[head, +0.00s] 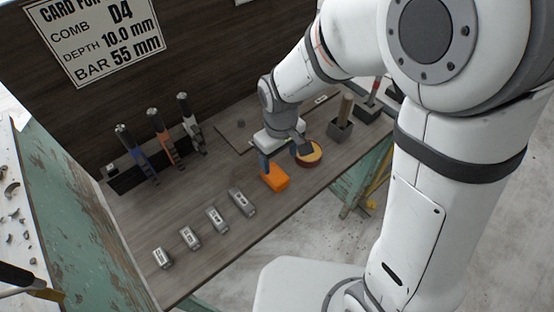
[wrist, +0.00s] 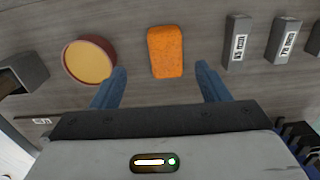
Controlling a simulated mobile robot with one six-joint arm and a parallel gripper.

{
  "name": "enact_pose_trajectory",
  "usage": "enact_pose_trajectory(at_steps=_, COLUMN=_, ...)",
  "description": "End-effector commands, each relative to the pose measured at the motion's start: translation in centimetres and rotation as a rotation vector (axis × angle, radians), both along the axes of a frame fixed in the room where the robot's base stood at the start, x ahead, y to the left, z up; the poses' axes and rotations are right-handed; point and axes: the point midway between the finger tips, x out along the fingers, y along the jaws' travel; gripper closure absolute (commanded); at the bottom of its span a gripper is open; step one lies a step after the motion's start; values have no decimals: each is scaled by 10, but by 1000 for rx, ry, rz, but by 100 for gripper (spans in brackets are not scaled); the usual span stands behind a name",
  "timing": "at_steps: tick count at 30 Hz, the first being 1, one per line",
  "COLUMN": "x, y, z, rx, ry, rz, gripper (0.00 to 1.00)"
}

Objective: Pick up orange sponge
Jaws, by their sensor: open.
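The orange sponge (head: 275,177) is a small block lying on the wooden worktop near its front edge. In the wrist view the sponge (wrist: 166,52) lies ahead of my gripper (wrist: 162,82), roughly centred between the two blue fingers. The fingers are spread apart with nothing between their tips. In the head view my gripper (head: 285,156) hangs just behind and above the sponge, and one finger overlaps the view close to it. I cannot tell the exact height of the fingertips above the worktop.
A round dish (head: 309,155) with a yellowish inside sits close right of the sponge. Several grey labelled blocks (head: 242,201) line up to the left. A grey holder (head: 341,130) stands farther right. Upright tools (head: 166,146) stand along the back wall. Worktop between sponge and blocks is bare.

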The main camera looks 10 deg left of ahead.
Motion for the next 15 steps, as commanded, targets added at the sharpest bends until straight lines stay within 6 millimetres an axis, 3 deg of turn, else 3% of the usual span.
enact_pose_trajectory(at_steps=3, x=-1, y=9, z=-12, rx=-5, ry=7, rz=28, gripper=31)
enact_pose_trajectory(at_steps=15, x=-1, y=13, z=-58, rx=-6, ry=9, rz=30, gripper=31)
